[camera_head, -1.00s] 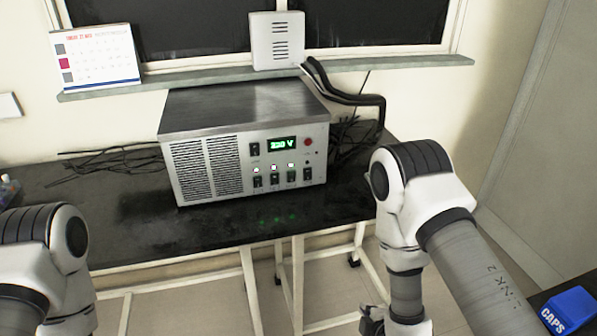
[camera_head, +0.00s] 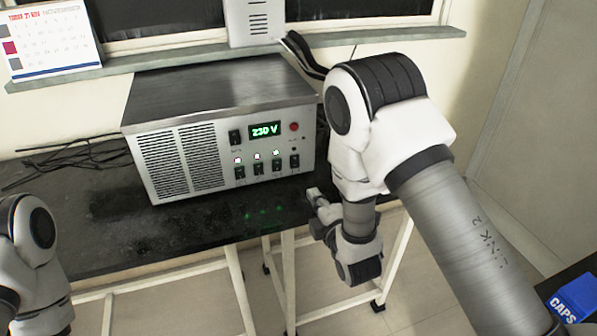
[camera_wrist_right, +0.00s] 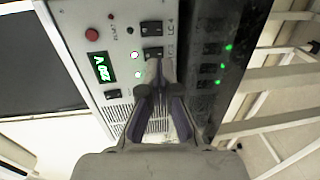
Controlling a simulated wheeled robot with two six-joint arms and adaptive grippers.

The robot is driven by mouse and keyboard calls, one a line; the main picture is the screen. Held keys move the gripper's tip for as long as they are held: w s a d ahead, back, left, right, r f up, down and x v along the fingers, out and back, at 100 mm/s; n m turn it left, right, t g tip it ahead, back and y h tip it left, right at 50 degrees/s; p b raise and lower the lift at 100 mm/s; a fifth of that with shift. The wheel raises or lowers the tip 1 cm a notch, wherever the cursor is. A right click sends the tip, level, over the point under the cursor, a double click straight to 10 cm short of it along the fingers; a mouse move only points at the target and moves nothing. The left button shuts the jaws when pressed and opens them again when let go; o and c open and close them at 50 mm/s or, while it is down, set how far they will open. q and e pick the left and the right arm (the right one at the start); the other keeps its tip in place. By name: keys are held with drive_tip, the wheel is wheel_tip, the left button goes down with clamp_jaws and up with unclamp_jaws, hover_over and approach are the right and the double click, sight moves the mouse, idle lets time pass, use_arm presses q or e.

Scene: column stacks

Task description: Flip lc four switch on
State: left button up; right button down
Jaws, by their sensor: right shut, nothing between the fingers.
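The metal power unit (camera_head: 225,145) stands on the black bench, its front panel facing me. Its lower row holds several black rocker switches; the LC 4 switch (camera_head: 295,161) is the rightmost. Lamps are lit above the other switches; none looks lit above LC 4. In the right wrist view, the panel appears turned, with the LC 4 switch (camera_wrist_right: 152,28) at the top edge beside its label. My right gripper (camera_head: 313,193) is shut and empty, low in front of the unit's right corner. In the wrist view its fingertips (camera_wrist_right: 155,68) overlap the panel near the neighbouring switch; contact is unclear. My left gripper is out of view.
The black bench (camera_head: 120,225) has free room in front of the unit. Dark cables (camera_head: 300,58) run behind its right side. A calendar (camera_head: 50,40) stands on the window sill. A blue CAPS box (camera_head: 575,300) sits at lower right.

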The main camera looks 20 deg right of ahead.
sight(295, 167)
drive_tip(key=w, duration=0.4)
drive_tip(key=w+f, duration=0.1)
drive_tip(key=w, duration=0.2)
drive_tip(key=w+p, duration=0.1)
drive_tip(key=w, duration=0.3)
drive_tip(key=shift+w+a+f, duration=0.15)
drive_tip(key=shift+w+f, duration=0.1)
drive_tip(key=shift+w, duration=0.05)
